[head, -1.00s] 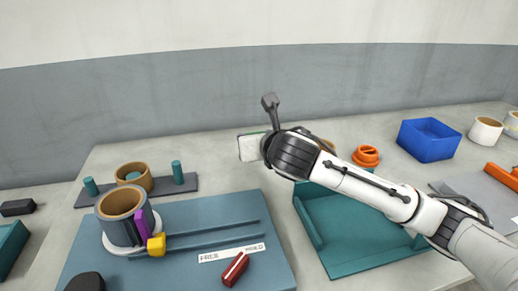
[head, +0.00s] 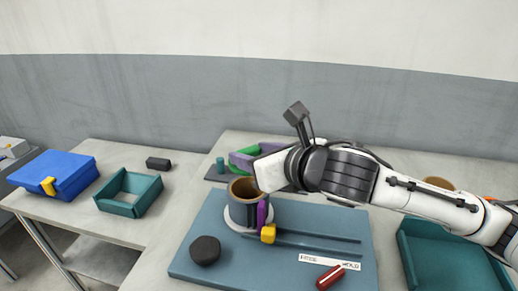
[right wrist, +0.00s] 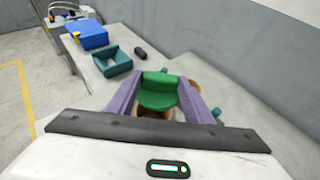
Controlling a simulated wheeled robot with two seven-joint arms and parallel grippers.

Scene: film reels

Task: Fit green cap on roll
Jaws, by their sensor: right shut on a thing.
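My right gripper (head: 243,158) is shut on the green cap (right wrist: 158,92), which sits between its two purple fingers in the right wrist view. In the head view the cap shows only as a thin green strip by the fingers, beside and behind the roll (head: 240,200). The roll is tan inside with an open top. It stands upright in a grey holder on a white round base, with a purple clamp (head: 262,213) and a yellow knob (head: 268,234) at its side. In the wrist view part of a tan rim shows below the cap. The left gripper is out of view.
The holder stands on a blue-grey board (head: 200,265) with a black knob (head: 205,250) and a red piece (head: 330,277). A grey peg rack (head: 215,177) is behind. A teal tray (head: 450,265) lies right, an open teal box (head: 122,205) left.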

